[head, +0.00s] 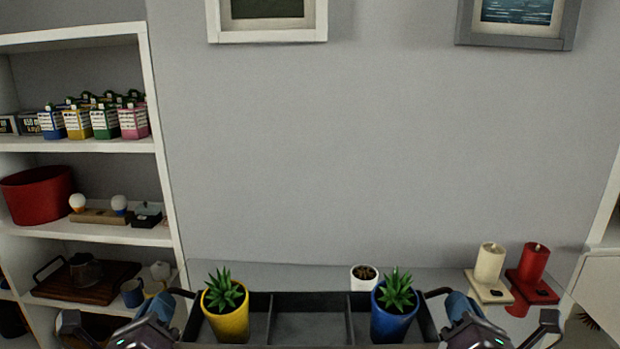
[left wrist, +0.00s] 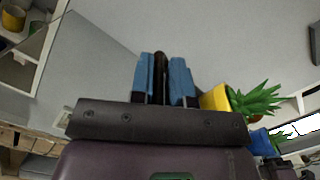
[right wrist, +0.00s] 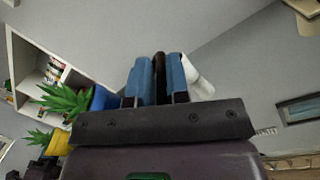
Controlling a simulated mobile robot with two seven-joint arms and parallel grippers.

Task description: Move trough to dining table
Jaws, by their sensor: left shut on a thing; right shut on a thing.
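The trough (head: 309,321) is a dark, long, open tray with dividers, low in the middle of the head view. A yellow pot (head: 227,321) with a spiky green plant stands in its left part. A blue pot (head: 392,322) with a similar plant stands in its right part. My left gripper (head: 178,301) is shut on the trough's left handle, and my right gripper (head: 446,301) is shut on its right handle. In both wrist views the blue fingers close on a dark bar. The trough looks level; its underside is hidden.
Behind the trough is a grey surface (head: 262,276) against the wall. A small white pot (head: 364,278) stands on it, with a cream candle (head: 490,263) and a red candle (head: 533,264) on the right. A white shelf unit (head: 162,150) with several goods stands left.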

